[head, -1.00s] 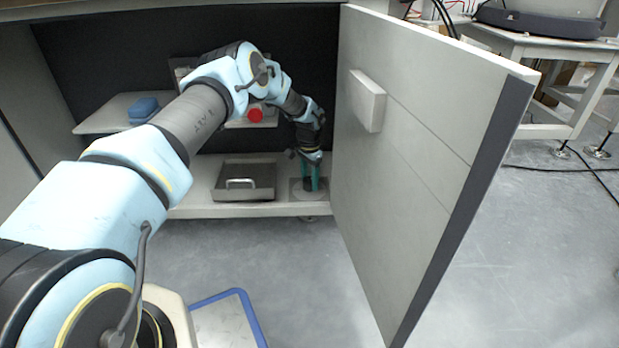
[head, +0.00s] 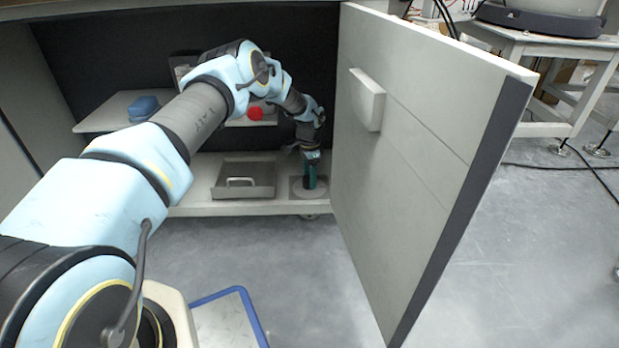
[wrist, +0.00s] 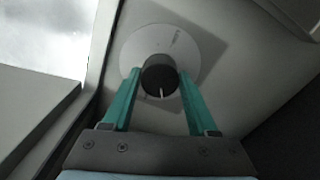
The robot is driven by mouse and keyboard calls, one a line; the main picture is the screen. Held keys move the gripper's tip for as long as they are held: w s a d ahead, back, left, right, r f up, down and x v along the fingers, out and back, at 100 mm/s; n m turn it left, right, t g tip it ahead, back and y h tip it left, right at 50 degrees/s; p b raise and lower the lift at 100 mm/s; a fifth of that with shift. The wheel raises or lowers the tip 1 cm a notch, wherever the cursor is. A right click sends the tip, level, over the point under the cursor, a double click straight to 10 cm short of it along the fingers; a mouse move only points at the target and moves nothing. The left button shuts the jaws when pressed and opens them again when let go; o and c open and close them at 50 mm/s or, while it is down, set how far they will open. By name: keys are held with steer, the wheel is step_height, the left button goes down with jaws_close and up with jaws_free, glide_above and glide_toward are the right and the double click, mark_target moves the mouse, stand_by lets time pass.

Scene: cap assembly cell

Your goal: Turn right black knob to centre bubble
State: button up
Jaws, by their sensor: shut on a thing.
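The black knob (wrist: 160,75) stands on a round pale disc (wrist: 188,40) in the wrist view, with a short white line on its near face. My gripper (wrist: 161,74) has a green finger on each side of the knob and is shut on it. In the head view my gripper (head: 309,177) points down at the disc (head: 299,192) on the right end of the low shelf. There the fingers overlap and mostly hide the knob. I see no bubble in either view.
An open cabinet door (head: 430,120) stands close on the right of my gripper. A grey tray (head: 222,180) with a handle lies to the left on the low shelf (head: 200,209). A red round part (head: 255,114) and a blue object (head: 143,107) are higher up.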

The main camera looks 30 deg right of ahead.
steer(key=o, duration=1.4)
step_height(320, 180, up, 8)
steer(key=p, duration=0.3)
steer(key=shift+f, duration=0.2)
